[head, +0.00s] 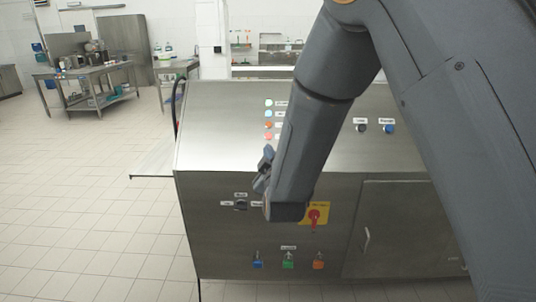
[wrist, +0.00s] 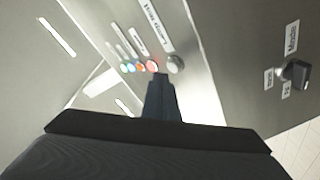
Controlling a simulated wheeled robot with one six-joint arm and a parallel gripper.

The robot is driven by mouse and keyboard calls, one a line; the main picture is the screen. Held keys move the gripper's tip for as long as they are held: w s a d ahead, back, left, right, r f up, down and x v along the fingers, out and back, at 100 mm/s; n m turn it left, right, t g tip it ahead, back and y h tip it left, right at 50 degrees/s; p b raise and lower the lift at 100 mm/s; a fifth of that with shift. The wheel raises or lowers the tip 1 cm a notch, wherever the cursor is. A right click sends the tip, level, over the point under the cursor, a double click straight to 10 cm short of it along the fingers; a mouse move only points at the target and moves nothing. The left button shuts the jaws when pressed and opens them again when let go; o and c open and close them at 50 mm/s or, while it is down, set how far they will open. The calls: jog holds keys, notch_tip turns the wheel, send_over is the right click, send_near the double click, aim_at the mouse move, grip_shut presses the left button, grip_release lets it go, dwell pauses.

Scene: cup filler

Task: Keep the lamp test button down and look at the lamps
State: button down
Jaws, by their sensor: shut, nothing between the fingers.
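A column of small round lamps sits on the sloped steel panel: white (head: 268,103), pale blue (head: 268,114), orange (head: 268,125) and red (head: 268,136). They look bright, but I cannot tell surely if they are lit. They also show in the wrist view, with the red one (wrist: 152,66) nearest my fingers. A grey round button (wrist: 175,63) with a long label sits just past the red lamp. The label is too blurred to read, so I cannot tell if it is the lamp test button. My gripper (wrist: 162,74) is shut, its tip beside this button; contact is unclear.
A black button (head: 361,127) and a blue button (head: 389,128) sit to the right on the panel. The front face has a black selector (head: 241,204), a red switch on yellow (head: 314,217) and several coloured buttons (head: 288,264). Tiled floor (head: 90,210) is open at left.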

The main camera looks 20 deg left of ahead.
jog(key=shift+w+f, duration=0.1)
jog(key=shift+f, duration=0.05)
dwell(0.4)
jog(key=shift+w+f+b, duration=0.2)
jog(key=shift+b, duration=0.1)
jog(key=shift+w+a+f+b, duration=0.15)
jog(key=shift+w+f+b, duration=0.15)
jog(key=shift+f, duration=0.05)
dwell(0.9)
jog(key=shift+r, duration=0.1)
jog(key=shift+s+d+r+p, duration=0.2)
jog(key=shift+s+r+p, duration=0.35)
jog(key=shift+r, duration=0.1)
dwell(0.3)
jog(key=s+r+p, duration=0.3)
jog(key=shift+s+d+r, duration=0.2)
jog(key=shift+d+r, duration=0.05)
jog(key=shift+d, duration=0.1)
